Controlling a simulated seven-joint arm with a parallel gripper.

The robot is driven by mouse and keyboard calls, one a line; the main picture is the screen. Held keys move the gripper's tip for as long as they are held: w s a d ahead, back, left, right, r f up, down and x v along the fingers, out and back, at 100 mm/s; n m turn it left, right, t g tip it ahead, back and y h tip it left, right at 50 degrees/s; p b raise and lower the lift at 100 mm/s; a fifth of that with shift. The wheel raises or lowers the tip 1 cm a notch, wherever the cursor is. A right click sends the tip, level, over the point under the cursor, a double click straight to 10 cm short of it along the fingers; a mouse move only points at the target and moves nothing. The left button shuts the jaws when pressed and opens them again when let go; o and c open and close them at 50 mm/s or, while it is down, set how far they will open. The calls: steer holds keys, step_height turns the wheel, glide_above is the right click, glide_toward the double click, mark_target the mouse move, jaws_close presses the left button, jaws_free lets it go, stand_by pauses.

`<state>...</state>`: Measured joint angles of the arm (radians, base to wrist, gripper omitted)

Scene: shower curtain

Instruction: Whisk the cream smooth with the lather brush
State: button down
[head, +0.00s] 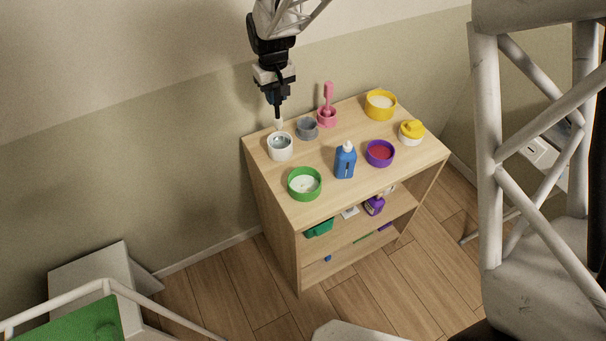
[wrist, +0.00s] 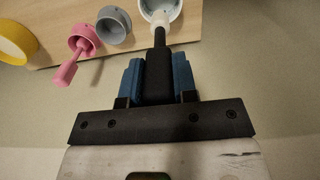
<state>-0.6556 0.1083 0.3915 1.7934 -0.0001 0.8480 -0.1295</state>
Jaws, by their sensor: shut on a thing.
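My gripper (head: 276,98) is shut on the dark handle of a brush with a pale tip (head: 279,125), taken to be the lather brush. The brush points down, and its handle (wrist: 159,45) shows between the blue finger pads in the wrist view. The tip (wrist: 160,22) overlaps the near rim of a white bowl (head: 280,153) in the wrist view. I cannot tell whether it touches the rim. The bowl has a grey-blue inside. White, cream-like fillings show in a green bowl (head: 305,195) and a yellow bowl (head: 381,113); I cannot tell which is the task's cream.
Beside the white bowl stand a grey cup (head: 308,132) and a pink cup (head: 327,120) with a pink upright-handled tool (head: 328,95). A blue bottle (head: 345,162), a purple bowl (head: 380,161) and a yellow-lidded pot (head: 411,133) share the wooden shelf top (head: 325,212). A wall stands close behind.

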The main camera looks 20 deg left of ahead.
steer(key=shift+s+d, duration=0.1)
steer(key=s+d+r, duration=0.6)
steer(key=s+d, duration=0.5)
stand_by(0.3)
steer(key=shift+f, duration=0.15)
steer(key=shift+f, duration=1.75)
steer(key=c, duration=1.4)
jaws_free()
jaws_close()
steer(key=shift+f, duration=0.1)
